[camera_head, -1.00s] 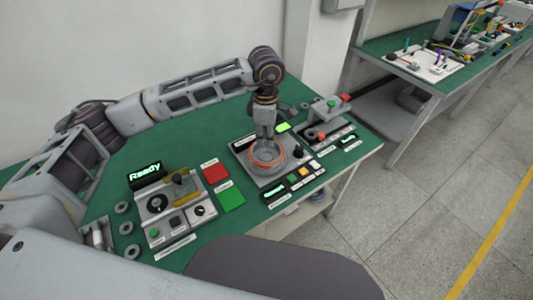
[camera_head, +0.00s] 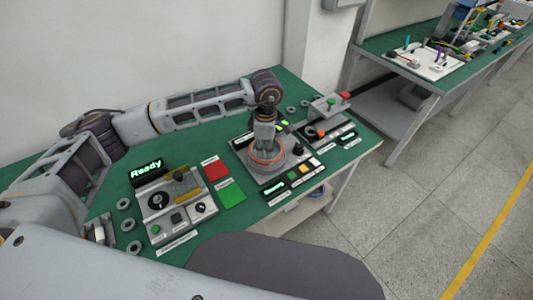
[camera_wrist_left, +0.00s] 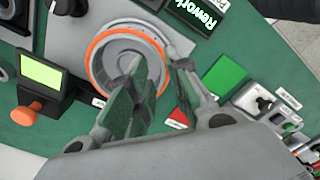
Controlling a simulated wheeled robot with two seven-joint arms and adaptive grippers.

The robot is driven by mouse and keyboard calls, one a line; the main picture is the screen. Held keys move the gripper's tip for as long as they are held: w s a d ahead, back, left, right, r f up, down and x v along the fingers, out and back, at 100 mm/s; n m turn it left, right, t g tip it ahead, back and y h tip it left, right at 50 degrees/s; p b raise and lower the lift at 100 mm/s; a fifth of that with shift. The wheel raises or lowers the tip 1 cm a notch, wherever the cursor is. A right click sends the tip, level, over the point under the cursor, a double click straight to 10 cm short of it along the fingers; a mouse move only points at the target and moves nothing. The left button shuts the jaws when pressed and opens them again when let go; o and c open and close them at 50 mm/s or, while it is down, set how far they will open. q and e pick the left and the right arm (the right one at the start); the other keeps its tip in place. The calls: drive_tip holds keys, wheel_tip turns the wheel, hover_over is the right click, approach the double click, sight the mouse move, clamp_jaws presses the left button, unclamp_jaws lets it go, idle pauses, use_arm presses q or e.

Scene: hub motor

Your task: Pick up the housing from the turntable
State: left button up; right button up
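The housing (camera_head: 283,160) is a round grey part with an orange rim. It sits on the turntable (camera_head: 297,150) of the middle station, and in the left wrist view the housing (camera_wrist_left: 96,52) shows as a wide ring, partly covered by my fingers. My left gripper (camera_head: 265,147) points down over the back part of the housing. In the left wrist view the fingers of my left gripper (camera_wrist_left: 163,70) are apart, one over the ring's inside and one by its outer edge. Whether they touch the housing I cannot tell. My right gripper is not in view.
Red and green pads (camera_head: 232,194) lie left of the station on the green table. A control box with a Ready display (camera_head: 146,168) stands further left, with loose grey rings (camera_head: 129,225) beside it. Another device (camera_head: 322,130) stands close on the right.

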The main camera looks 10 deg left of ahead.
sight(264, 166)
use_arm(q)
drive_tip(key=shift+f, duration=1.45)
drive_tip(key=shift+a+f, duration=0.15)
drive_tip(key=shift+f, duration=0.15)
drive_tip(key=f, duration=0.1)
drive_tip(key=f+p, duration=0.1)
drive_tip(key=shift+a+f, duration=0.2)
drive_tip(key=shift+f, duration=0.85)
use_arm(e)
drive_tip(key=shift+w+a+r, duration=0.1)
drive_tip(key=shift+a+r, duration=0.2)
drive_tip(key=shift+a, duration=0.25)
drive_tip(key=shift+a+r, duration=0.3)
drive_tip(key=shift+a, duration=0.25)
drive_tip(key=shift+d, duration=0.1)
